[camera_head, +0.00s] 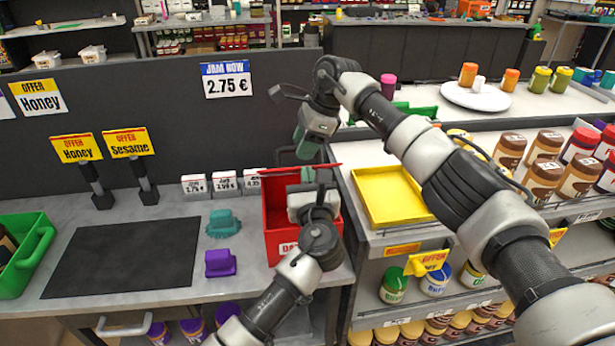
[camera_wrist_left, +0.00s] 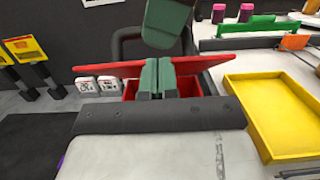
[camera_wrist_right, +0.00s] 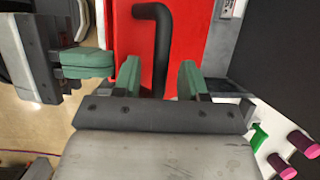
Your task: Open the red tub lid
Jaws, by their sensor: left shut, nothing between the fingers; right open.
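The red tub (camera_head: 280,245) stands at the right end of the grey counter. Its red lid (camera_wrist_left: 105,70) shows as a thin tilted sheet above the tub, with a gap below it in the left wrist view. A dark handle (camera_wrist_right: 158,35) is on the lid. My left gripper (camera_wrist_left: 160,68) is shut and empty at the lid's near edge; whether it touches the lid is unclear. My right gripper (camera_wrist_right: 160,76) is open above the lid, with the handle's end appearing between its fingers. The fingers seem not closed on it. The tub's inside is mostly hidden.
A yellow tray (camera_head: 388,195) lies on the shelf to the right. Small price signs (camera_head: 226,183) and a dark partition (camera_head: 170,100) stand behind.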

